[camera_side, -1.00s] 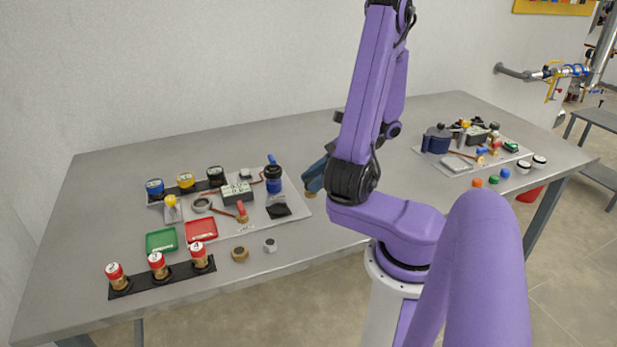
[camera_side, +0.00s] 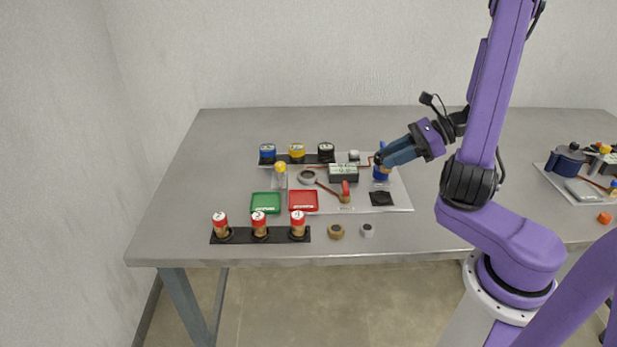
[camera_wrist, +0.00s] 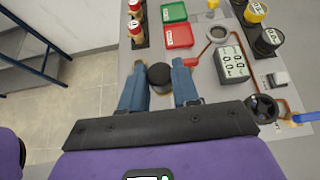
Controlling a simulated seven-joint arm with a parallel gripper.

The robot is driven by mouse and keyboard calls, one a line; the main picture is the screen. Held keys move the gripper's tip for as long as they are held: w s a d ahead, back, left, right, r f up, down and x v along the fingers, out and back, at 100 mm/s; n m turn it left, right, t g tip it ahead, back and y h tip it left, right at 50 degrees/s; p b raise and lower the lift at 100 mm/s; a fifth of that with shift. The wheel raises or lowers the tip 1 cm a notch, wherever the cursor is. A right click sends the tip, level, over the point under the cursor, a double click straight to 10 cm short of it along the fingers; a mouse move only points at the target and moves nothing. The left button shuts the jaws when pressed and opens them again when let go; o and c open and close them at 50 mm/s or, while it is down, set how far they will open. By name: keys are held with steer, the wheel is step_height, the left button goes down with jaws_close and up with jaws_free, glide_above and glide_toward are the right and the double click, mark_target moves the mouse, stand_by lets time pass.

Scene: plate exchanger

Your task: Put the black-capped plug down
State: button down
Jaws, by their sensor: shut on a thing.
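The black-capped plug (camera_wrist: 160,75) sits between the two blue fingers of my gripper (camera_wrist: 159,83) in the wrist view, its dark round top facing the camera. Its lower body is mostly hidden. A small dark spot shows at the tips. I cannot tell how high the plug is held or whether it touches anything.
A black rack (camera_side: 240,236) with red-capped plugs stands at the front left. Green (camera_side: 265,204) and red (camera_side: 303,201) trays, a grey box (camera_side: 343,173) and a black square (camera_side: 381,198) are on or by the board. A brass ring (camera_side: 336,231) and grey nut (camera_side: 367,230) lie in front.

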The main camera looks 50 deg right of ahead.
steer(key=w+a+r, duration=0.1)
steer(key=w+a, duration=0.3)
steer(key=w, duration=0.5)
steer(key=w+f, duration=0.3)
steer(key=w, duration=0.1)
steer(key=w+d+f, duration=0.1)
steer(key=w+f, duration=0.2)
steer(key=w, duration=0.2)
steer(key=w+d+f, duration=0.1)
steer(key=w+f, duration=0.2)
steer(key=w, duration=0.1)
steer(key=shift+w, duration=0.25)
steer(key=shift+w+f, duration=0.2)
steer(key=shift+f, duration=0.6)
steer(key=shift+w+f, duration=0.15)
steer(key=shift+f, duration=1.05)
steer(key=shift+f, duration=0.3)
steer(key=c, duration=0.8)
jaws_free()
